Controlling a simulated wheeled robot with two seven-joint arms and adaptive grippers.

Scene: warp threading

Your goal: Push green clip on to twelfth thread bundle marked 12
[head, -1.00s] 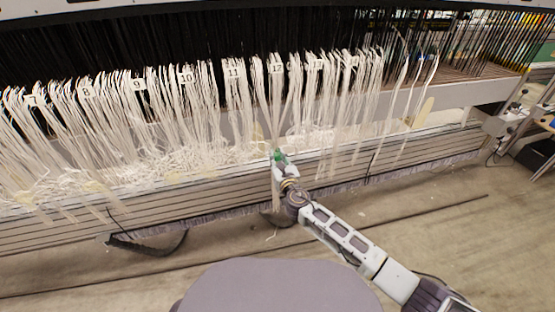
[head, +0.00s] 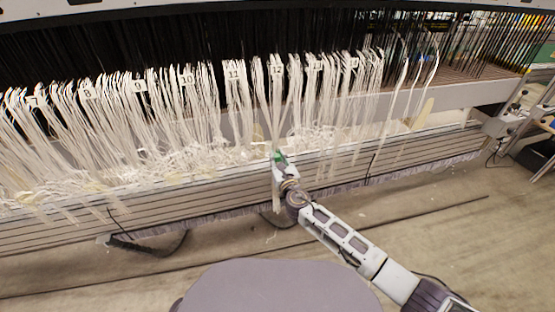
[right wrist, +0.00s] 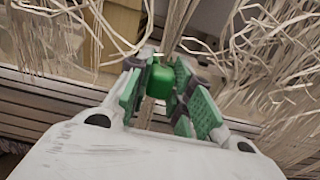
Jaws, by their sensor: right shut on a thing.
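My right gripper (head: 280,159) is in front of the lower part of the thread bundle marked 12 (head: 277,95), close to the slatted beam. It is shut on the green clip (right wrist: 160,80), which sits between the green finger pads in the right wrist view. In the head view the clip is too small to tell from the pads. The number 12 label (head: 277,70) is near the top of the white bundle. Pale strands show just beyond the clip in the wrist view; whether the clip touches them I cannot tell. My left gripper is out of view.
Bundle 11 (head: 235,90) hangs to the left and bundle 13 (head: 314,85) to the right, both close by. Loose white threads lie along the top of the slatted beam (head: 125,195). The floor (head: 480,225) in front is mostly clear.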

